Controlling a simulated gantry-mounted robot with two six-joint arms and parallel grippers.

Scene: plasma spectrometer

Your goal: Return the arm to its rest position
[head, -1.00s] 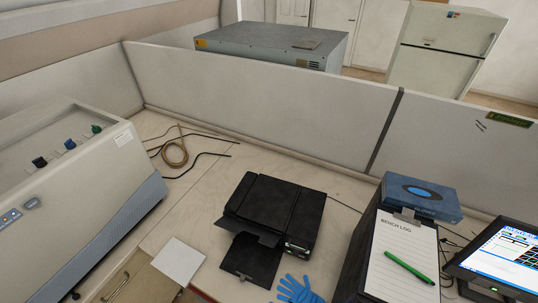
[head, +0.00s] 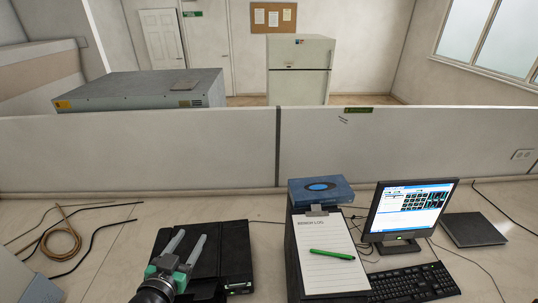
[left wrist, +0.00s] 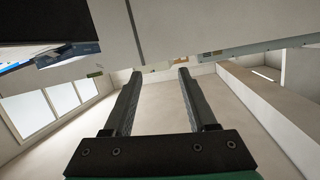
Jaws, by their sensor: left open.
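My left gripper (head: 184,248) comes up from the bottom of the head view, in front of the black printer (head: 233,255). Its two grey fingers are spread apart with nothing between them. In the left wrist view the same gripper (left wrist: 160,72) has both fingers apart and empty, with room walls and ceiling beyond them. My right gripper is not in the head view.
A black case bears a clipboard (head: 328,255) with a green pen (head: 332,254) and a blue box (head: 320,190). A monitor (head: 410,212), keyboard (head: 412,282) and dark flat device (head: 473,229) stand at the right. Coiled tubing (head: 60,242) lies at the left. A partition (head: 140,155) backs the bench.

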